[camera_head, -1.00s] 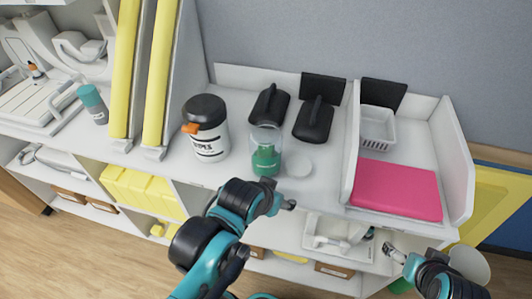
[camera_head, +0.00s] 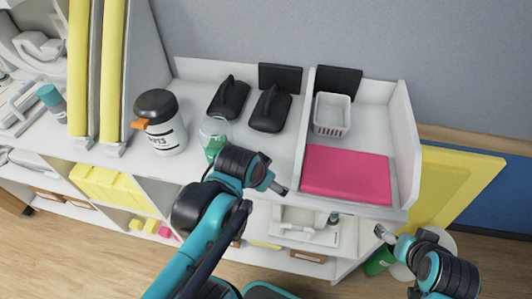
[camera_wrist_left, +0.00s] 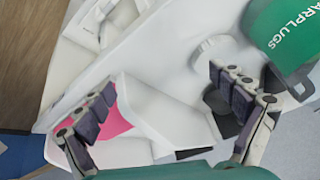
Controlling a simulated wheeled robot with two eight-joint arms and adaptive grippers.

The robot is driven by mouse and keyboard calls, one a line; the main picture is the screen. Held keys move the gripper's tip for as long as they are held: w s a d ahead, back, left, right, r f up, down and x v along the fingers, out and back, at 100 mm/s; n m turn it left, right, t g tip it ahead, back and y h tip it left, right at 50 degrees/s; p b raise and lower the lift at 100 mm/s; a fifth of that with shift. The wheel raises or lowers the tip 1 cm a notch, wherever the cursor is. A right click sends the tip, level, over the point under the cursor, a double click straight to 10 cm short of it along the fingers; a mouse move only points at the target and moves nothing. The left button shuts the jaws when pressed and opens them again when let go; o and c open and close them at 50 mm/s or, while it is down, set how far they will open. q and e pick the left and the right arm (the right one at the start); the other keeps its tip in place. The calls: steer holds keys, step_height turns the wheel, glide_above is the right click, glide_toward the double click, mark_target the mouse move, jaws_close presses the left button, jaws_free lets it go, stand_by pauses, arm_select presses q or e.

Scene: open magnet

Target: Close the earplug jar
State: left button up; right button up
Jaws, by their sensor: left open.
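The earplug jar (camera_head: 212,135) is a clear jar with a green lower part, standing on the white counter. My left arm partly covers it in the head view. In the left wrist view its green side (camera_wrist_left: 290,30) with "EARPLUGS" lettering is at the upper right, beside one finger. A white round disc, apparently the lid (camera_wrist_left: 212,48), lies on the counter in the left wrist view; my arm hides it in the head view. My left gripper (camera_head: 280,188) is open and empty, right of the jar; its spread fingers also show in the wrist view (camera_wrist_left: 160,86). My right gripper (camera_head: 383,232) is low at the right, away from the jar.
A wipes canister (camera_head: 160,125) stands left of the jar. Two black-handled items (camera_head: 229,98) (camera_head: 270,108) lie behind. A divided tray with a pink pad (camera_head: 346,174) and a white basket (camera_head: 331,114) is at the right. Shelves are below the counter.

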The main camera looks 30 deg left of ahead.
arm_select(q)
steer(key=shift+w+a+r+m+g+p, duration=0.3)
steer(key=shift+w+a+r+m+p, duration=0.1)
steer(key=shift+w+r+m, duration=0.15)
steer(key=w+a+r+m+g+p, duration=0.1)
steer(key=w+a+m+p, duration=0.1)
steer(key=m, duration=0.1)
steer(key=w+a+m+g+p, duration=0.2)
steer(key=w+a+m, duration=0.1)
steer(key=m, duration=0.1)
steer(key=w+a+r+m+g+p, duration=0.1)
steer(key=w+a+m+p, duration=0.1)
steer(key=m+p, duration=0.1)
steer(key=shift+w+a+r+m+g, duration=0.2)
steer(key=shift+w+r+m+g, duration=0.15)
steer(key=shift+m, duration=0.3)
steer(key=shift+w+a+f+m+g, duration=0.1)
steer(key=shift+a+m+g, duration=0.2)
steer(key=shift+m, duration=0.2)
steer(key=shift+w+a+f+m, duration=0.1)
steer(key=shift+a+f+m, duration=0.1)
steer(key=shift+a+m, duration=0.15)
steer(key=shift+d, duration=0.1)
steer(key=shift+f, duration=1.3)
